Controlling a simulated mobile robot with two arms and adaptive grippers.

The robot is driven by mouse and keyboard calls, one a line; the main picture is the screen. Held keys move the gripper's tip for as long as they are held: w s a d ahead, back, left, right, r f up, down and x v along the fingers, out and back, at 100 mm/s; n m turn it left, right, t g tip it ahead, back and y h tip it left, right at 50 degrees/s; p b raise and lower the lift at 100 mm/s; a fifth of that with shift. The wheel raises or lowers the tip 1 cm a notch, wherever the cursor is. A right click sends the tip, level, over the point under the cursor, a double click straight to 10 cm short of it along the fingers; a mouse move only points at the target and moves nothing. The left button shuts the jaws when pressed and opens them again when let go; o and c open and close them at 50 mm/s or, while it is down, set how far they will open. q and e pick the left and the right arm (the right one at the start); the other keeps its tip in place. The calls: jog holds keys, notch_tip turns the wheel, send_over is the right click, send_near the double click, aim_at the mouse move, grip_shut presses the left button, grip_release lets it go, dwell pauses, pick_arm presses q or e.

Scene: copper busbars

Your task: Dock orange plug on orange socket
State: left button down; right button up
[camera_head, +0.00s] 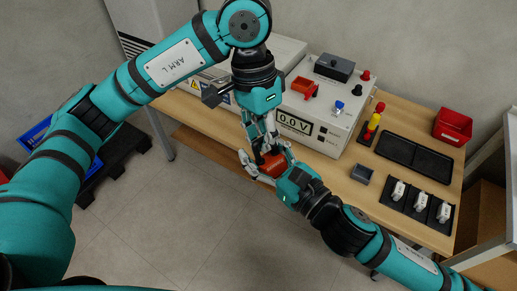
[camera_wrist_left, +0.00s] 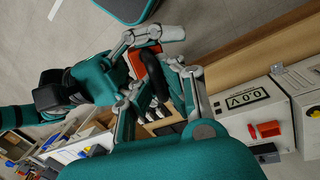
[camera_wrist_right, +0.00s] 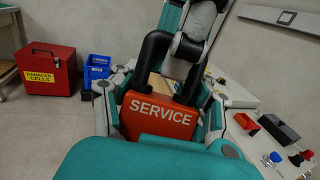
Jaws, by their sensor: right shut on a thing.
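The orange plug (camera_head: 272,166) is a block marked SERVICE with a black handle, held above the floor in front of the bench. My right gripper (camera_head: 283,172) is shut on it; the plug's lettered face (camera_wrist_right: 160,115) fills the middle of the right wrist view. My left gripper (camera_head: 258,146) is at the black handle (camera_wrist_left: 154,76), its fingers apart on either side in the left wrist view. Whether they touch the handle is unclear. The orange socket (camera_head: 304,87) is on top of the white 0.0 V unit (camera_head: 318,122), apart from both grippers; it also shows in the right wrist view (camera_wrist_right: 246,123).
The unit also carries a black box (camera_head: 334,67), a red knob (camera_head: 365,75) and a blue knob (camera_head: 339,105).

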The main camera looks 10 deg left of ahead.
pick_arm(q)
jog(key=shift+d+r, duration=0.1)
pick_arm(e)
jog(key=shift+s+a, duration=0.15)
jog(key=shift+s, duration=0.05)
jog(key=c, duration=0.4)
pick_arm(q)
jog(key=c, duration=2.1)
grip_release()
jog(key=shift+w, duration=0.1)
pick_arm(e)
jog(key=shift+r, duration=0.1)
